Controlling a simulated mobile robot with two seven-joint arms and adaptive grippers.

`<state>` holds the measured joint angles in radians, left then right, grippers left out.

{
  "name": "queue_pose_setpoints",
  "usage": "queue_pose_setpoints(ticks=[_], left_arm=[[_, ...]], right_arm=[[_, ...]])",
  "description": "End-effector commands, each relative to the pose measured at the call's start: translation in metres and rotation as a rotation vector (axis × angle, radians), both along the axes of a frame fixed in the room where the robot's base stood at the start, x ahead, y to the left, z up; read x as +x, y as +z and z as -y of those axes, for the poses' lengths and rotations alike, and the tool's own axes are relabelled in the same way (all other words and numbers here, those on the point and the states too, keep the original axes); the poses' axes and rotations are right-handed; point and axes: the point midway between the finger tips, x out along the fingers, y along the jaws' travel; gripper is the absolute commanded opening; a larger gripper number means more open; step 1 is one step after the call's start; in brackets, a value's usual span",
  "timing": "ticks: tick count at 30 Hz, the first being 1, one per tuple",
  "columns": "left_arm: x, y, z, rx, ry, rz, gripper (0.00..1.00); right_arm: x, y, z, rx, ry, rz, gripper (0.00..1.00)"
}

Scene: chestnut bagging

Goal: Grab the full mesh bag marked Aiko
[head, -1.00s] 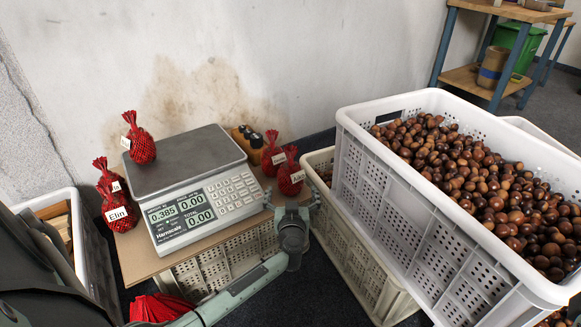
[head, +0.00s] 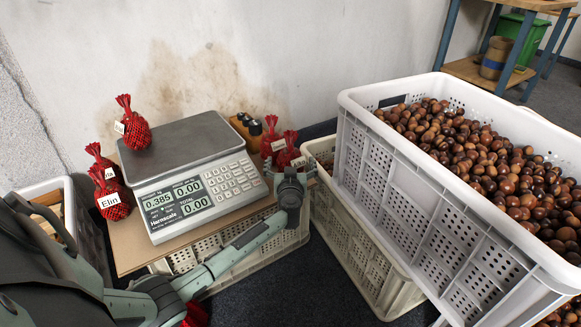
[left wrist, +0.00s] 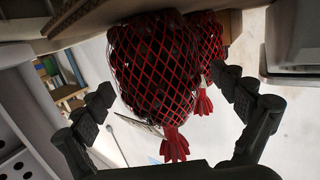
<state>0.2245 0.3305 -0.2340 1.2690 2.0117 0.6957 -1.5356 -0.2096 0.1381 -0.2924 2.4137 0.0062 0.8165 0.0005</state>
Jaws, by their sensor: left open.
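The full red mesh bag marked Aiko (head: 288,153) stands on the board to the right of the scale; its label is partly hidden behind my gripper. My left gripper (head: 292,178) is in front of this bag. In the left wrist view the bag (left wrist: 155,70) hangs large between the open fingers of my left gripper (left wrist: 165,100), with its red tuft and a white tag towards the palm. The fingers appear apart from the bag. Another red mesh bag (head: 271,138) stands just behind it, and it also shows in the left wrist view (left wrist: 207,40). My right gripper is not seen.
The scale (head: 185,180) bears one red bag (head: 135,132). A bag marked Elin (head: 113,204) and another bag (head: 101,160) stand at its left. A white crate of chestnuts (head: 400,185) rises close on the right.

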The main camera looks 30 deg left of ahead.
Motion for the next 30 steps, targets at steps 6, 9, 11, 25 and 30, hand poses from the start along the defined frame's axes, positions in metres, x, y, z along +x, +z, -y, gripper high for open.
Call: queue_pose_setpoints(ticks=[6,9,11,25,30], left_arm=[[0.000,0.000,0.000,0.000,0.000,0.000,0.76],[0.000,0.000,0.000,0.000,0.000,0.000,0.64],[-0.001,0.000,0.000,0.000,0.000,0.000,0.56],[0.000,0.003,0.000,0.000,0.000,0.002,0.32],[0.000,0.015,0.000,0.000,0.000,0.002,0.32]], right_arm=[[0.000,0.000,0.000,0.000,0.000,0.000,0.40],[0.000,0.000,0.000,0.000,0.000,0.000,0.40],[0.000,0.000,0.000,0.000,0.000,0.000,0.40],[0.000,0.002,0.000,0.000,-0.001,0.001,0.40],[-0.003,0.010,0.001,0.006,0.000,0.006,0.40]])
